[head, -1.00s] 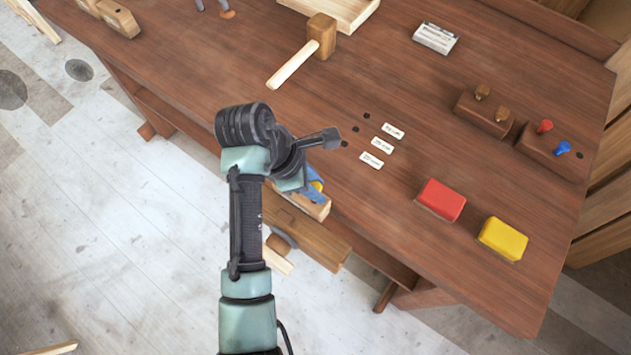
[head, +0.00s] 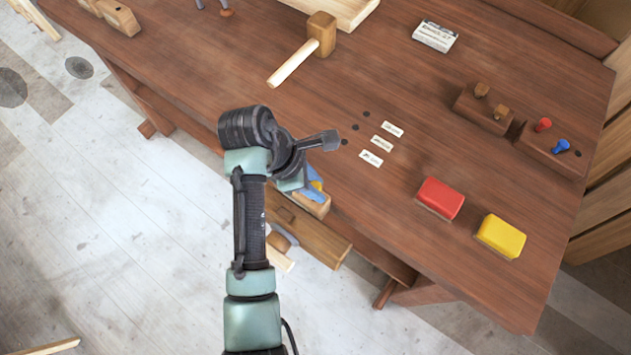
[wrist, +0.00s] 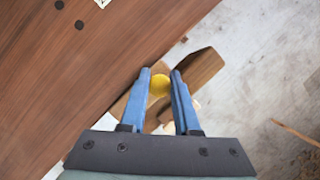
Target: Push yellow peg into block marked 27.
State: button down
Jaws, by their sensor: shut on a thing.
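My gripper (wrist: 160,75) has two blue fingers, shut on the yellow peg (wrist: 159,85), whose round yellow top shows between them. In the head view my gripper (head: 311,191) is by the bench's front edge, partly hidden by my arm, and a bit of yellow shows there. A light wooden block (head: 317,208) lies just below the fingers. No number 27 can be read on it, and I cannot tell whether the peg touches it or sits in it.
The wooden workbench (head: 330,100) has a brown jaw-like piece (head: 312,238) at its front edge. Small white labels (head: 381,143) lie beside dark holes. A red box (head: 440,198), a yellow box (head: 500,236) and a mallet (head: 321,33) stand apart on the top.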

jog(key=shift+f, duration=0.95)
jog(key=c, duration=0.6)
grip_release()
jog(key=shift+o, duration=0.2)
jog(key=shift+r, duration=0.1)
notch_tip(320, 180, up, 8)
jog(key=p, duration=0.9)
jog(key=shift+p, duration=0.3)
